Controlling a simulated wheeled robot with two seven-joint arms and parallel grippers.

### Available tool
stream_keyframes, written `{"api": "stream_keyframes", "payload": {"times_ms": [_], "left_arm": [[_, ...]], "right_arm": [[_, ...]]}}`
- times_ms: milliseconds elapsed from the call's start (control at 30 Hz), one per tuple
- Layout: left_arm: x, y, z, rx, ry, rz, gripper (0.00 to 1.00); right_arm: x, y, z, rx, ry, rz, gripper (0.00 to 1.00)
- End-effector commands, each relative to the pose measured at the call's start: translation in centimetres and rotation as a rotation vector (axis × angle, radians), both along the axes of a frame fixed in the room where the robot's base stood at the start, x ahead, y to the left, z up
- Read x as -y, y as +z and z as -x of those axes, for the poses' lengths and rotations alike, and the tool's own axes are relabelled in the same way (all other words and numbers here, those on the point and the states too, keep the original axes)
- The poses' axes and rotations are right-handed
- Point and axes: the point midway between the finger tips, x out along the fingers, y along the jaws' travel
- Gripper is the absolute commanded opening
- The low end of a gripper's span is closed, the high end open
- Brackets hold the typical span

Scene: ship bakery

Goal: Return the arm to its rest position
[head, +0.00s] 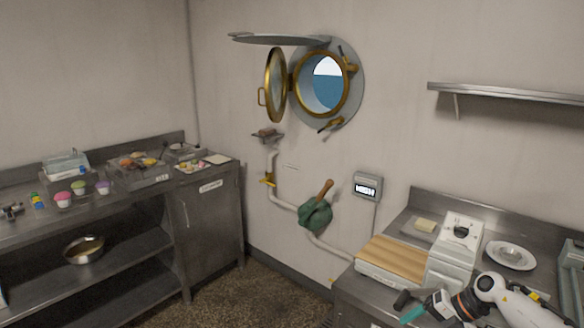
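My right arm comes in at the lower right, white with an orange ring and dark joints. Its gripper (412,305) is above the front edge of the right steel counter (362,299), in front of the wooden-topped box (393,258). A dark part and a teal part show at its tip; whether the fingers are apart or closed is too small to tell. No held object can be made out. My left arm and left gripper are not in the head view.
A wall shelf (505,94) is above. The brass porthole (322,83) stands open. Speckled floor (262,291) is clear between the counters.

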Motion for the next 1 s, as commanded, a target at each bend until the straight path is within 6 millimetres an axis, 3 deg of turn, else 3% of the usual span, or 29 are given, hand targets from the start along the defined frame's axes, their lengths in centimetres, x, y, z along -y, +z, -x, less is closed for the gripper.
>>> {"api": "stream_keyframes", "payload": {"times_ms": [33, 100, 200, 267, 333, 467, 567, 700, 767, 900, 1000], "left_arm": [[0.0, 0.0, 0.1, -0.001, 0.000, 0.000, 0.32], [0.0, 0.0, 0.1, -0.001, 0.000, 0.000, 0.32], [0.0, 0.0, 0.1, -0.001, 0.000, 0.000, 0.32], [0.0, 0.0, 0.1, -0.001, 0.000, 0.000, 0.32], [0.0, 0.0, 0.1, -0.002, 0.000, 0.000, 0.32], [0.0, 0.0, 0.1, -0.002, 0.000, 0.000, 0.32], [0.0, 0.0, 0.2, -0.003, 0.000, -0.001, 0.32], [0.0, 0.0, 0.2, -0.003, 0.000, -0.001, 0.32], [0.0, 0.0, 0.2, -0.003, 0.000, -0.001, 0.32], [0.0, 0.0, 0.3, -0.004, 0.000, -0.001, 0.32], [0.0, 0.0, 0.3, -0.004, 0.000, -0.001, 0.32]], "right_arm": [[-2.5, -2.5, 0.2, -0.005, -0.048, -0.108, 0.82], [-5.4, -5.2, 0.0, 0.004, -0.165, -0.270, 0.82], [-7.9, -9.9, 0.3, -0.011, -0.406, -0.483, 0.82], [-8.4, -13.4, 1.1, -0.038, -0.590, -0.582, 0.82], [-8.1, -18.2, 3.1, -0.089, -0.829, -0.661, 0.82], [-6.6, -26.3, 8.4, -0.194, -1.211, -0.698, 0.82], [-5.6, -31.7, 13.7, -0.283, -1.455, -0.668, 0.82], [-4.9, -38.1, 22.4, -0.415, -1.753, -0.580, 0.82], [-4.8, -40.3, 26.4, -0.473, -1.865, -0.531, 0.82], [-5.4, -44.3, 36.2, -0.613, -2.101, -0.392, 0.82], [-6.1, -46.0, 42.6, -0.706, -2.237, -0.291, 0.82]]}}
